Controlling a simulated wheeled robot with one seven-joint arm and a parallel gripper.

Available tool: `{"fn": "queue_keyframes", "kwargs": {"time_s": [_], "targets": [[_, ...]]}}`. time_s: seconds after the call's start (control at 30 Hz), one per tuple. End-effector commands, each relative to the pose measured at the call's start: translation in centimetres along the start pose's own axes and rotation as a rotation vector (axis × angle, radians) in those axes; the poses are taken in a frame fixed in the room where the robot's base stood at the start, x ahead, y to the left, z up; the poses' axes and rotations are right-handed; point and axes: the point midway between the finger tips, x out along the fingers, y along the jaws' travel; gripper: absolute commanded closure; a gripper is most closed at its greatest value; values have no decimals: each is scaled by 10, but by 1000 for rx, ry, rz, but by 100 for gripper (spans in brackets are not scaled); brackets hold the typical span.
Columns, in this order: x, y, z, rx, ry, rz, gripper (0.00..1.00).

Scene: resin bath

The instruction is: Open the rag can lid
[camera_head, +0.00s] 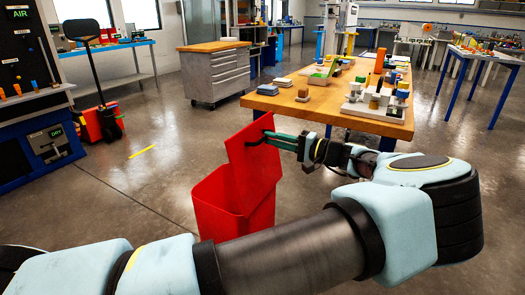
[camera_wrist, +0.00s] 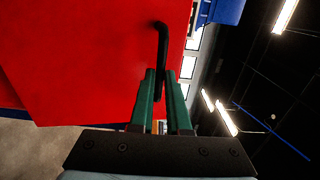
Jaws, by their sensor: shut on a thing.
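The red rag can (camera_head: 232,207) stands on the floor in front of the wooden workbench. Its red lid (camera_head: 249,158) is raised and steeply tilted, showing an open gap over the can. My gripper (camera_head: 272,139) reaches from the right to the lid's upper edge, with its green fingers on the dark handle there. In the wrist view the lid (camera_wrist: 85,60) fills the left side, and the bent black handle (camera_wrist: 162,50) runs down between the green fingers of my gripper (camera_wrist: 163,75). The gripper is shut on the handle. The inside of the can is hidden.
The wooden workbench (camera_head: 262,101), with several parts and trays on it, stands just behind the can and arm. A grey drawer cabinet (camera_head: 216,76) stands farther back. A red and black pallet jack (camera_head: 97,115) is at left. The floor left of the can is clear.

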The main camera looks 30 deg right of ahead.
Motion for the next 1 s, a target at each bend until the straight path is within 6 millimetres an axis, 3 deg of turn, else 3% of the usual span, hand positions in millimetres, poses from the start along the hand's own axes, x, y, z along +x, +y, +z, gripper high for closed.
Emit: {"fn": "queue_keyframes", "kwargs": {"time_s": [0.03,0.4,1.0], "targets": [[-6,8,-2,-1,2,-37,100],[-39,12,-3,1,1,-207,100],[-46,12,-3,2,0,-239,100]]}}
